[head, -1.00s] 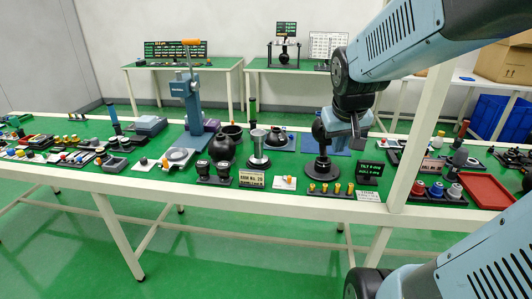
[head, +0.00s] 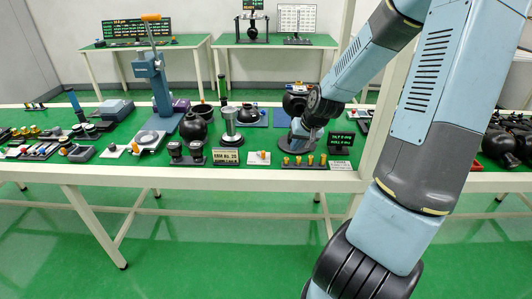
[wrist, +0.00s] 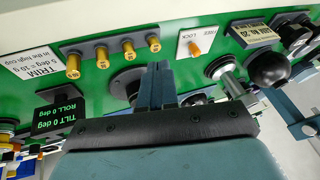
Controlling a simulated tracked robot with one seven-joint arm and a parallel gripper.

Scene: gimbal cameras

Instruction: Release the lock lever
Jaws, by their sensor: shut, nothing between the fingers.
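The lock lever (wrist: 194,47) is a small orange lever on a white plate marked FREE and LOCK, in the upper middle of the wrist view. In the head view the white plate with its orange lever (head: 264,155) lies near the table's front edge. My gripper (wrist: 158,68) is shut and empty in the wrist view, its fingers left of the lever plate and apart from it. In the head view my gripper (head: 297,134) is low over a round black base (head: 298,148), behind and right of the lever plate. Its fingertips are hard to make out there.
Several brass weights (head: 305,162) stand right of the lever plate, close to my gripper. A tilt and roll display (head: 341,141) is farther right. A metal-topped stand (head: 231,130) and a dark ball (head: 193,127) stand to the left. The floor before the table is clear.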

